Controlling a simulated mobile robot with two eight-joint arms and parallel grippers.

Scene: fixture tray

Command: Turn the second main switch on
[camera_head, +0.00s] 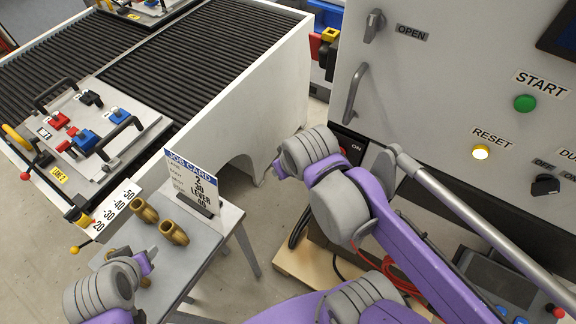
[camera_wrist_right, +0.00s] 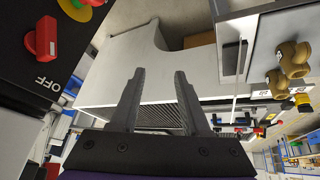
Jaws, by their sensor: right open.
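A red rotary main switch handle (camera_wrist_right: 42,38) stands on a black panel at the upper left of the right wrist view, with a white OFF mark beside it. Part of another red switch on yellow shows at the top edge there, cut off. In the head view only a dark panel corner with an ON mark (camera_head: 356,148) shows; my right arm hides the rest. I cannot tell which switch is the second. My right gripper (camera_wrist_right: 158,75) is open and empty, to the right of the red handle and apart from it. My left gripper is out of view.
The grey cabinet (camera_head: 440,100) carries a door handle, a green START button (camera_head: 525,103), a lit RESET button (camera_head: 481,152) and a black knob (camera_head: 545,185). A small table (camera_head: 190,245) with a job card (camera_head: 195,185) and brass fittings (camera_head: 145,210) stands left, near the roller conveyor (camera_head: 180,60).

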